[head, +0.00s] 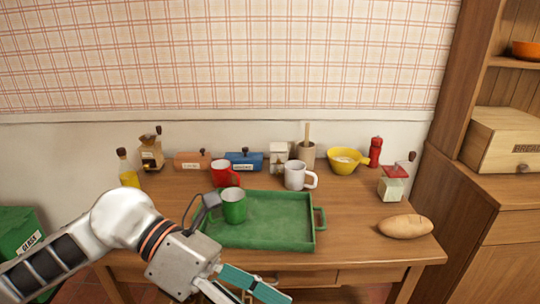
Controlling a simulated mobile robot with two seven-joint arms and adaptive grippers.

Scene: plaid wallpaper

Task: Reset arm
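My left arm comes in from the lower left, and my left gripper (252,292) is low in the head view, in front of the table's front edge. Its fingers spread apart with a gap between them, and I see nothing held. The lower finger runs out of the picture at the bottom. My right gripper is not in view. A green mug (233,207) stands at the back left of a green tray (285,238) on the wooden table. Part of my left wrist overlaps the mug's left side in the picture.
A red mug (225,174) and a white mug (296,175) stand behind the tray. A bread loaf (405,227) lies at the right front. A yellow bowl (344,161), a red pepper mill (375,152) and several canisters line the back. A wooden cabinet (445,180) stands right.

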